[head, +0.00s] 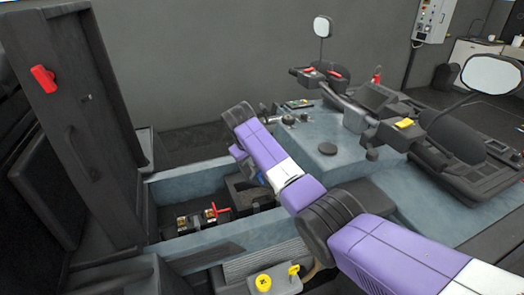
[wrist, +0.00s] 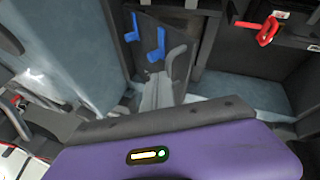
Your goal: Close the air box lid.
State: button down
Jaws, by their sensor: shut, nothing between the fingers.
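In the wrist view a dark panel with two blue tabs (wrist: 156,46) stands inside the blue-grey bay; it looks like part of the air box, but I cannot tell how far its lid is open. In the head view a dark box part (head: 240,190) shows in the bay, partly behind my arm. My gripper (wrist: 172,70) appears as grey fingers in front of the tabbed panel. It is shut and empty. I cannot tell whether it touches the panel. In the head view my fingers are hidden behind my purple arm.
A large black panel (head: 95,135) with a red latch (head: 43,79) stands upright at left. A battery with a red lever (head: 217,210) sits in the bay. Yellow caps (head: 264,282) are at the front. Handlebars and a mirror (head: 490,74) stand at right.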

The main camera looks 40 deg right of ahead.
jog(key=a+f+h+b, duration=0.1)
jog(key=a+f+b, duration=0.1)
jog(key=f+b, duration=0.1)
jog(key=w+a+f+h+b, duration=0.1)
jog(key=a+f+h+b, duration=0.1)
jog(key=f+b, duration=0.2)
jog(key=w+a+f+n+g+h+b, duration=0.1)
jog(key=a+f+h+b, duration=0.1)
jog(key=b, duration=0.3)
jog(key=shift+a+f, duration=0.4)
jog(key=shift+f, duration=0.25)
jog(key=shift+a+f+b, duration=0.3)
jog(key=shift+f+b, duration=0.5)
jog(key=shift+b, duration=0.5)
jog(key=shift+f, duration=0.25)
jog(key=shift+r, duration=0.1)
jog(key=d+r+p+v, duration=0.1)
jog(key=p+v, duration=0.3)
jog(key=v, duration=0.8)
jog(key=shift+w+d+r, duration=0.2)
jog(key=shift+r, duration=0.45)
jog(key=shift+s, duration=0.1)
